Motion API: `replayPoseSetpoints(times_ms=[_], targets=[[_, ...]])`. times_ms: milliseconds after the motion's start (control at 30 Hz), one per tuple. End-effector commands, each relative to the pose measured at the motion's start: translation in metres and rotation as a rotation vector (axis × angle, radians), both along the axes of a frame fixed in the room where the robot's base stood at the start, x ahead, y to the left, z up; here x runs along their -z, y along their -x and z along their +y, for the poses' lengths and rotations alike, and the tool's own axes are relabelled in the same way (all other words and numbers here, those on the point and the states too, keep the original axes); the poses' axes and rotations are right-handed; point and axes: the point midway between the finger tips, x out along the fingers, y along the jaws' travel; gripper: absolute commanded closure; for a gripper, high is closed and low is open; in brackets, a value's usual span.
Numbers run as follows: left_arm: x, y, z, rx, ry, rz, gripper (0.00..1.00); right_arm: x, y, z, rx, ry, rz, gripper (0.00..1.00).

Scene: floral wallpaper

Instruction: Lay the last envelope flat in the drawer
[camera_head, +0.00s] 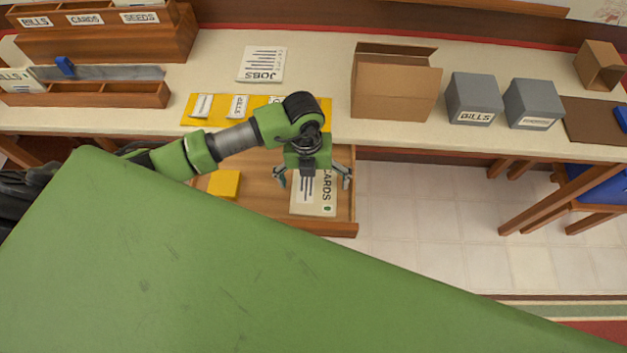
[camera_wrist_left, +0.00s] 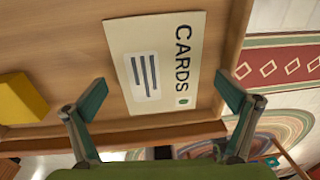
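A cream envelope marked CARDS (camera_head: 314,206) lies flat on the floor of the open wooden drawer (camera_head: 262,196), near its right side. It also shows in the left wrist view (camera_wrist_left: 194,70), with a green dot and a pale panel of lines. My left gripper (camera_head: 314,184) is above the envelope, fingers spread wide and empty. In the left wrist view the left gripper's fingers (camera_wrist_left: 160,92) stand apart on either side of the envelope's near part. The wrist hides part of the envelope in the head view. My right gripper is not in view.
A yellow block (camera_head: 224,183) lies in the drawer, left of the envelope. On the table above are a JOBS sheet (camera_head: 262,64), a yellow mat (camera_head: 190,111) with small labelled items, an open cardboard box (camera_head: 393,94) and two grey boxes (camera_head: 473,97). A wooden sorter (camera_head: 110,46) stands at left.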

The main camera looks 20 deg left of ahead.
Motion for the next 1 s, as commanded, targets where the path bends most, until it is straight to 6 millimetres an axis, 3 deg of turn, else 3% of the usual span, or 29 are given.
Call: replayPoseSetpoints(times_ms=[267, 700, 1000], targets=[[-0.006, -0.001, 0.001, 0.000, 0.000, -0.002, 0.01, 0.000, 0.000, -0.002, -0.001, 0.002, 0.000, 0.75], [-0.090, -0.003, 0.008, 0.001, 0.001, -0.004, 0.01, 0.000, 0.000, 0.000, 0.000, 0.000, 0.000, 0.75], [-0.119, -0.002, 0.011, 0.000, 0.000, -0.001, 0.01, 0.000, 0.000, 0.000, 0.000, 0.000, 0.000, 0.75]])
